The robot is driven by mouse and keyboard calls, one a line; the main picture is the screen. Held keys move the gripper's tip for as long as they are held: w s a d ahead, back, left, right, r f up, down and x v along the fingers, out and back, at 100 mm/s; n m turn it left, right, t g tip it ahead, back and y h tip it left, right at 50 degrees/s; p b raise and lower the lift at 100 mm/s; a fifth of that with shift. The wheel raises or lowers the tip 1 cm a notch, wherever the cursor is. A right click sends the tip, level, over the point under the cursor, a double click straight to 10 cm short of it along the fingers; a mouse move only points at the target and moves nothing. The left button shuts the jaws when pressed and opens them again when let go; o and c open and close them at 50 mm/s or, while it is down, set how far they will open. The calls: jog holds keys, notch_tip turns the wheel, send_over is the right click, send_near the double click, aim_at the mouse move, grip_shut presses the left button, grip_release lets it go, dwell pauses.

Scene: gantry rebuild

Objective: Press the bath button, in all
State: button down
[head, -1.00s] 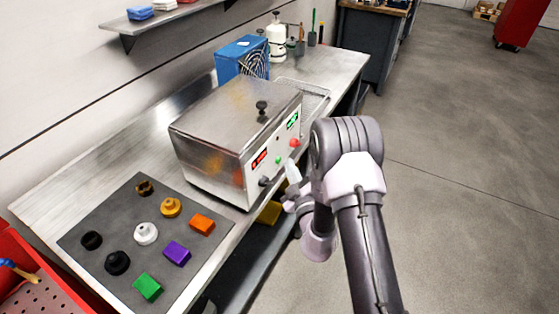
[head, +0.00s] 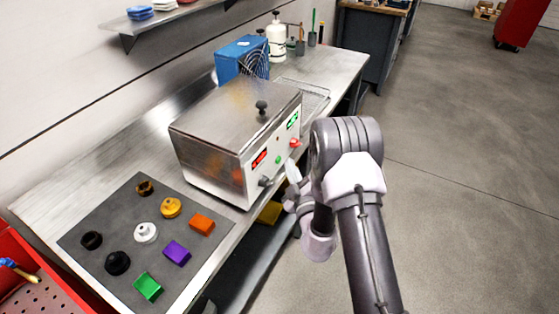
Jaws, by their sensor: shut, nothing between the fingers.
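The bath is a steel box (head: 225,120) with a lid and a dark knob on top, standing on the bench. Its white front panel carries a red lit display (head: 260,159), a green lit display (head: 293,120), a green button (head: 278,160), a red button (head: 295,143) and a dark knob (head: 265,182). My gripper (head: 291,180) is shut and empty, just in front of the panel near the green button. From this angle I cannot tell whether it touches the panel. My arm hides part of the space in front of the bath.
A dark mat (head: 120,210) with several coloured blocks and round parts lies on the bench at left. A blue fan box (head: 241,58), a white bottle (head: 277,40) and a wire basket (head: 305,92) stand behind the bath. Open floor (head: 470,180) lies to the right.

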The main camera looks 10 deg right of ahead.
dwell(0.3)
jog(key=shift+w+a+p, duration=0.25)
jog(key=shift+a+p, duration=0.1)
jog(key=shift+p, duration=0.05)
jog(key=shift+w+a+p, duration=0.25)
jog(key=shift+a+p, duration=0.1)
dwell(0.6)
dwell(0.4)
jog(key=shift+s+d, duration=0.5)
jog(key=shift+d, duration=0.15)
jog(key=s+d, duration=0.1)
jog(key=d, duration=0.1)
jog(key=s+d+b, duration=0.1)
jog(key=s+d, duration=0.1)
dwell(0.8)
